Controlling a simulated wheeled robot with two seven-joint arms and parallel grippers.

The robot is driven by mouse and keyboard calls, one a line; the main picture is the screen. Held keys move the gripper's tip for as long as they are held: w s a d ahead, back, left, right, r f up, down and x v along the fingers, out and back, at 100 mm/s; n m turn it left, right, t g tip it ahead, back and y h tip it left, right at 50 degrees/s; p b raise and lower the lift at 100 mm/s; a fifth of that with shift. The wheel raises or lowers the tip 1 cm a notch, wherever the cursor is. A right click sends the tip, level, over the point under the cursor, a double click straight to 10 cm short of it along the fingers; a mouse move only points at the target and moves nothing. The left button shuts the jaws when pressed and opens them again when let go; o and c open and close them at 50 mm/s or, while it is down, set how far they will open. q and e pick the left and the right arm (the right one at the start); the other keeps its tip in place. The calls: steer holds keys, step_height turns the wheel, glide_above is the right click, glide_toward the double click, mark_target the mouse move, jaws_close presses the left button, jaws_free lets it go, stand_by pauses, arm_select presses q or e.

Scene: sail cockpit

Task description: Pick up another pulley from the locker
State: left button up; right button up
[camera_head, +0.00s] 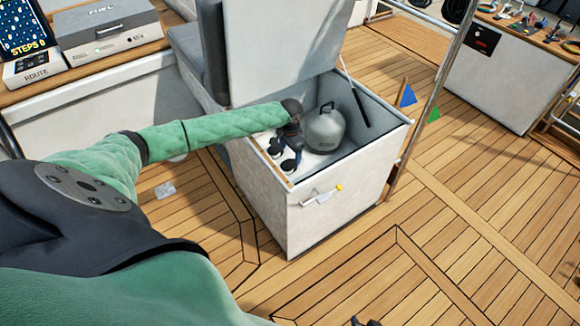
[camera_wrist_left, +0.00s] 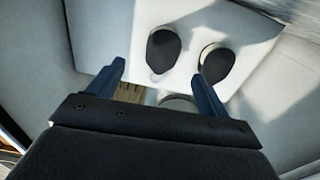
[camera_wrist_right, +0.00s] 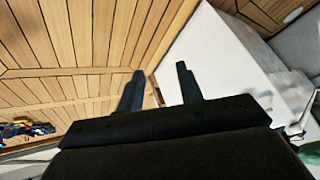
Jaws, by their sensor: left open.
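The open locker (camera_head: 304,222) is a white box with its lid raised. My left gripper (camera_head: 287,150) reaches down inside it, on its left side. In the left wrist view its fingers (camera_wrist_left: 158,72) are apart with nothing gripped. Beyond the fingertips, a black rounded pulley (camera_wrist_left: 163,50) and a second one (camera_wrist_left: 216,63) lie on the locker's white floor. A third round thing (camera_wrist_left: 178,101) is partly hidden by the gripper body. In the head view the pulleys are hard to tell from the dark gripper. My right gripper (camera_wrist_right: 160,70) is open and empty outside the locker.
A grey gas bottle (camera_head: 326,130) stands in the locker, right of my left gripper. The raised lid (camera_head: 285,50) and its black strut (camera_head: 354,92) bound the opening. A console (camera_head: 110,35) is at upper left, a workbench (camera_head: 500,75) at upper right.

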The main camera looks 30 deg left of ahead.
mark_target(290, 164)
arm_select(q)
steer(key=shift+s+a+f, duration=0.1)
steer(key=shift+s+f, duration=0.05)
steer(key=shift+f, duration=0.25)
steer(key=shift+w+f, duration=0.15)
steer(key=shift+f, duration=1.6)
steer(key=shift+w+f, duration=0.15)
steer(key=shift+f, duration=1.6)
steer(key=c, duration=1.1)
